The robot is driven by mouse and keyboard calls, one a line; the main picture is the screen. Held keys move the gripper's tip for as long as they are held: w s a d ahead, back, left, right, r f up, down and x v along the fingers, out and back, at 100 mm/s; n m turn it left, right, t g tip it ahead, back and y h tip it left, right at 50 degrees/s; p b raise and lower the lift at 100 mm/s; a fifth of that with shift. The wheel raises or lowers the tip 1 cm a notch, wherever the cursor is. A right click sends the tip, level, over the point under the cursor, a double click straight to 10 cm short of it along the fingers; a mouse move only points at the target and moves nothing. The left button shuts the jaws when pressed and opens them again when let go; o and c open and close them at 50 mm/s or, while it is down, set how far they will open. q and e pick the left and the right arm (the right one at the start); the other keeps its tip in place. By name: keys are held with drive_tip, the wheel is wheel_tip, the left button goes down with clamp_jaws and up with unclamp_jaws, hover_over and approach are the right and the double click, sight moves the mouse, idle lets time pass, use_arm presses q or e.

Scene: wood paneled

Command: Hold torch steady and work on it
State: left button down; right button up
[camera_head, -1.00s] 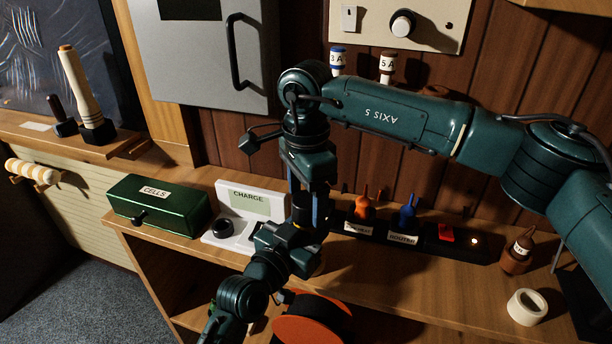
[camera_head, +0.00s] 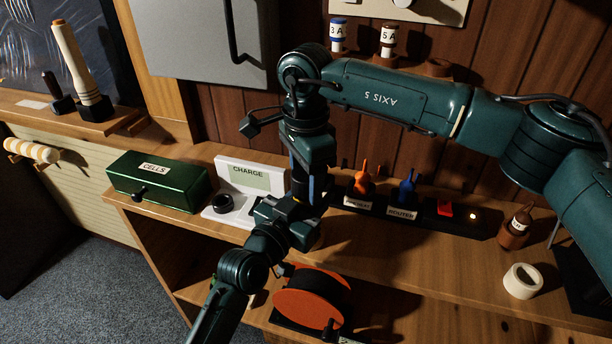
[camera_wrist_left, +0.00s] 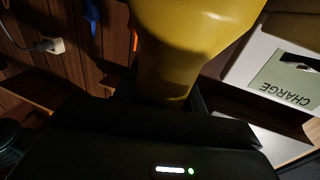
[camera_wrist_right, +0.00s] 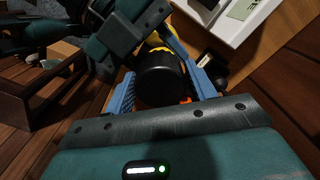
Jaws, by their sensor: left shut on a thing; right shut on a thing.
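The torch shows in the left wrist view as a yellow body (camera_wrist_left: 185,45), wide at one end and narrowing toward my left gripper (camera_wrist_left: 170,100), which is shut on it. In the right wrist view its black round end (camera_wrist_right: 160,82) sits between the blue fingers of my right gripper (camera_wrist_right: 165,85), which is shut on it. A little yellow shows behind that end. In the head view my right gripper (camera_head: 312,190) points down from above and meets my left gripper (camera_head: 285,215), which comes from below. The arms hide nearly all of the torch there.
The white CHARGE unit (camera_head: 248,178) and green CELLS box (camera_head: 160,183) stand left of the grippers on the bench. A dark rack (camera_head: 455,225) with orange and blue items stands right. A white ring (camera_head: 523,281) lies farther right. An orange reel (camera_head: 300,308) is below.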

drive_tip(key=m, duration=0.5)
drive_tip(key=shift+w, duration=0.1)
drive_tip(key=shift+c, duration=0.3)
drive_tip(key=m, duration=0.5)
drive_tip(key=shift+m, duration=0.4)
drive_tip(key=o, duration=1.2)
drive_tip(key=shift+c, duration=0.2)
drive_tip(key=shift+a, duration=0.1)
drive_tip(key=shift+s, duration=0.25)
use_arm(q)
drive_tip(key=shift+f, duration=0.15)
use_arm(e)
wheel_tip(320, 180, up, 12)
drive_tip(key=shift+w, duration=0.25)
drive_tip(key=shift+d, duration=0.2)
